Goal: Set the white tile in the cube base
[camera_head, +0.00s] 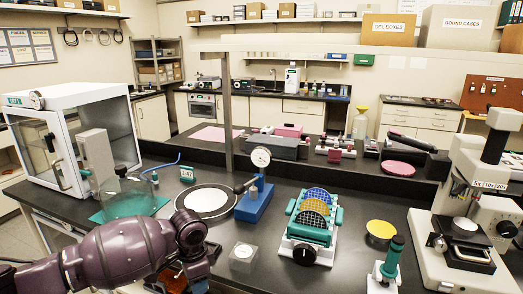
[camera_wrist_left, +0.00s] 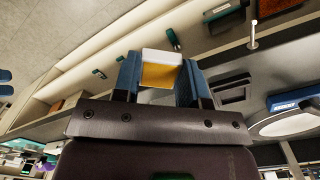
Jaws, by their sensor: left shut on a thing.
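My left gripper (camera_wrist_left: 161,78) is shut on a small white tile (camera_wrist_left: 161,56). The tile sits between the two blue fingers; its edge looks white and the face toward the camera looks golden yellow. In the head view my purple left arm comes in from the left and its wrist hangs over the bench's front; the fingertips and the tile cannot be made out there. A small pale, clear-looking block (camera_head: 243,255) with a white round top stands on the bench, right of my left wrist and apart from it. I cannot tell whether it is the cube base. My right gripper is out of view.
Right of the block is a teal rack (camera_head: 310,222) with coloured discs. A dial gauge stand (camera_head: 255,203) and a round plate (camera_head: 206,201) stand behind. A yellow disc (camera_head: 381,230), a teal-knobbed stand (camera_head: 390,270) and a microscope (camera_head: 465,225) are at the right.

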